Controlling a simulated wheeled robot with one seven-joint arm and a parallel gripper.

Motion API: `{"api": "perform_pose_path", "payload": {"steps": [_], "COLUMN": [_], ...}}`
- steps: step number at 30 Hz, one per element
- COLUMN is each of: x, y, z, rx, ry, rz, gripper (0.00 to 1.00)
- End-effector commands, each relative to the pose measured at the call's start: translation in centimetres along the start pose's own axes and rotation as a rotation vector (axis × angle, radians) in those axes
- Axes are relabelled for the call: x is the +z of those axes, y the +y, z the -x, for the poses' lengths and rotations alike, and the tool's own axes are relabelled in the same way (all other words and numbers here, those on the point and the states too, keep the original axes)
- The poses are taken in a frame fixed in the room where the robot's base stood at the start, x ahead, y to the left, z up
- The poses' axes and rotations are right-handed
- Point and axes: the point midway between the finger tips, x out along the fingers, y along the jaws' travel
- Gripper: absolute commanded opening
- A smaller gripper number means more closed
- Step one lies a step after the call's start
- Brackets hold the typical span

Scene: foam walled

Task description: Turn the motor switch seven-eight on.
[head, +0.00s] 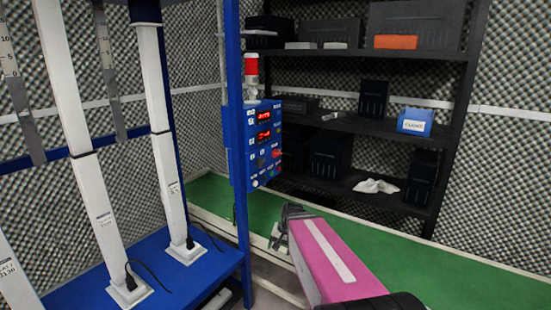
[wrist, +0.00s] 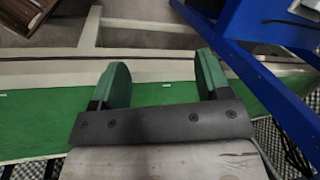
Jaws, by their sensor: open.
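A blue control panel (head: 262,142) is fixed to a blue upright post in the head view. It has two red lit displays, several small knobs or switches with labels too small to read, and a red button. I cannot tell which control is switch seven-eight or how it is set. My gripper (head: 290,218) is below and a little right of the panel in the head view, apart from it. In the wrist view my gripper (wrist: 162,80) is open, with its two green fingers apart and nothing between them. The panel does not show in the wrist view.
A red and white signal lamp (head: 251,78) stands on top of the panel. A blue frame with white columns (head: 165,150) stands on the left. A green bench top (head: 430,260) runs along the right. Dark shelves (head: 400,130) with boxes stand behind.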

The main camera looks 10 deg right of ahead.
Motion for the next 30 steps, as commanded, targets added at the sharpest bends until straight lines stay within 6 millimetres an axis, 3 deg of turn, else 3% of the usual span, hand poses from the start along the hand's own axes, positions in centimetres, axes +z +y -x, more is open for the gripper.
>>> {"api": "perform_pose_path", "payload": {"steps": [1, 8, 13, 18, 21, 24, 30], "x": [-2.0, -9.7, -16.2, -21.7, -23.8, -25.0, -25.8], "y": [-0.7, -3.9, -4.8, -4.0, -3.2, -2.5, -2.8], "z": [0.7, 6.4, 13.2, 20.7, 24.2, 26.5, 27.6], "rx": [-0.076, -0.486, -0.810, -1.095, -1.210, -1.280, -1.316], "ry": [0.003, -0.074, -0.236, -0.476, -0.607, -0.701, -0.762], "rz": [-0.112, -0.672, -1.062, -1.357, -1.461, -1.519, -1.549], "gripper": [0.70, 0.70, 0.70, 0.70, 0.70, 0.70, 0.70]}}
